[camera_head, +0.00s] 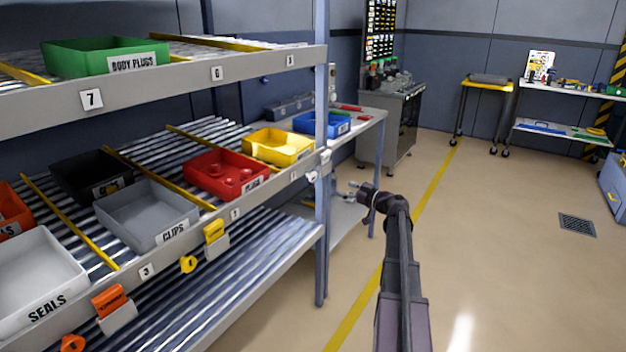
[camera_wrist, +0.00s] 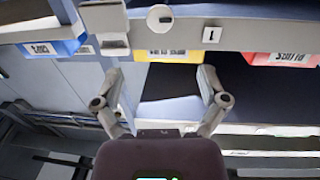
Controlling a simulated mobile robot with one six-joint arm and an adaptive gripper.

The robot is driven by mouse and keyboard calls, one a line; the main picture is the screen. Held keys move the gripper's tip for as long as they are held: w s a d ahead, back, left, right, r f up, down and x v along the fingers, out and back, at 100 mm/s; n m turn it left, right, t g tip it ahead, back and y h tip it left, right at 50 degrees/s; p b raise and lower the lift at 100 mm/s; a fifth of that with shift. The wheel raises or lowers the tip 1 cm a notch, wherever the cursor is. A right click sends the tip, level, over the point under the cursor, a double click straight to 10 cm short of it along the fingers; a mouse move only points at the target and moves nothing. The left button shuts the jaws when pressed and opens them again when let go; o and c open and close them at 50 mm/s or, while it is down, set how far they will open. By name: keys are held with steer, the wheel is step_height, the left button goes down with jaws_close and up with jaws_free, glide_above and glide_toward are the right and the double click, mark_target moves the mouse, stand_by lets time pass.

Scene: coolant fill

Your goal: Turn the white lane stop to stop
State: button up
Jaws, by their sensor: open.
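The white lane stop (camera_head: 312,177) is a small round knob on the front rail of the middle shelf, near the shelf's right end post. In the wrist view, the white lane stop (camera_wrist: 160,18) shows as a disc with a small mark at its centre, top middle. Its turn setting is too small to read. My gripper (camera_head: 352,190) is right of the end post in the head view, apart from the knob. In the wrist view, my gripper (camera_wrist: 160,76) has its two fingers spread and empty, with the knob beyond the gap between them.
A white card holder (camera_wrist: 105,25) sits beside the knob. A yellow bin (camera_head: 278,146) and red bin (camera_head: 226,174) are on the shelf. A yellow lane stop (camera_head: 188,264) and orange lane stop (camera_head: 72,343) are further left. The upright post (camera_head: 321,230) stands between shelf and arm.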

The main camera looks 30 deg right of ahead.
mark_target(314, 178)
steer(key=shift+w, duration=0.1)
steer(key=x, duration=1.3)
steer(key=shift+w+a, duration=0.2)
steer(key=shift+w, duration=0.1)
jaws_close()
